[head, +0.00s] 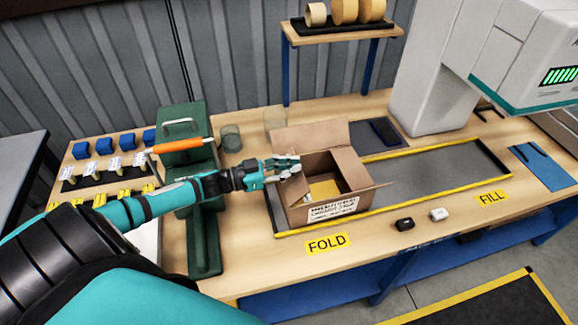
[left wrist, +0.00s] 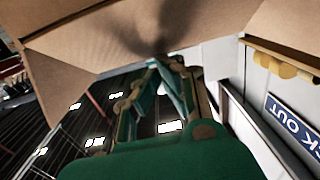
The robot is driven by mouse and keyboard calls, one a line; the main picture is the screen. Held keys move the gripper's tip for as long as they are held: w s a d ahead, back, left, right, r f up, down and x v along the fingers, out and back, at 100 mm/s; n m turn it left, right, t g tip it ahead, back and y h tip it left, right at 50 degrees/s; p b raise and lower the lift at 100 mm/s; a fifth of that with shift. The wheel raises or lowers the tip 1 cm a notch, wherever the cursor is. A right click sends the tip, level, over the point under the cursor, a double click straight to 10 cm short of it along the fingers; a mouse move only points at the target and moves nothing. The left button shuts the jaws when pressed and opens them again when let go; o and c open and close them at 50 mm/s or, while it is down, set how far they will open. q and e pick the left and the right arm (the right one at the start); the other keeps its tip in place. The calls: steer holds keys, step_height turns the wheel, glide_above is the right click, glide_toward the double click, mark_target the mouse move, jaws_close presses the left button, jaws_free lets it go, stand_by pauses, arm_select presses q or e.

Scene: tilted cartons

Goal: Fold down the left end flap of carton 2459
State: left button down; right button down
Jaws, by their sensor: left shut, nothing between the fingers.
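The open brown carton (head: 325,207) stands on the bench at the FOLD mark, with a printed label on its front whose number I cannot read. A yellow item (head: 323,190) lies inside it. The back flap (head: 312,136) stands up and tilts outward. My left gripper (head: 296,166) is shut and empty at the carton's upper left edge, and it hides much of the left end flap. In the left wrist view, brown cardboard (left wrist: 90,38) fills the top, close to the fingers (left wrist: 163,62); I cannot tell whether they touch. My right gripper is not in view.
A yellow-edged dark track (head: 440,165) runs right from the carton. A green machine with an orange handle (head: 180,146) stands left of it. Clear containers (head: 231,138) stand behind. Small black (head: 405,224) and white (head: 438,214) items lie in front. A white machine (head: 430,90) stands at back right.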

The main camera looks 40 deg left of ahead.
arm_select(q)
steer(key=shift+w+d+f, duration=0.1)
steer(key=shift+w+d, duration=0.05)
steer(key=shift+w, duration=0.05)
steer(key=shift+w+d+f, duration=0.15)
steer(key=shift+w+d, duration=0.05)
steer(key=shift+w, duration=0.05)
steer(key=shift+w+d+f+b, duration=0.65)
steer(key=shift+w+f+b, duration=0.1)
steer(key=shift+b, duration=0.1)
steer(key=shift+w, duration=0.1)
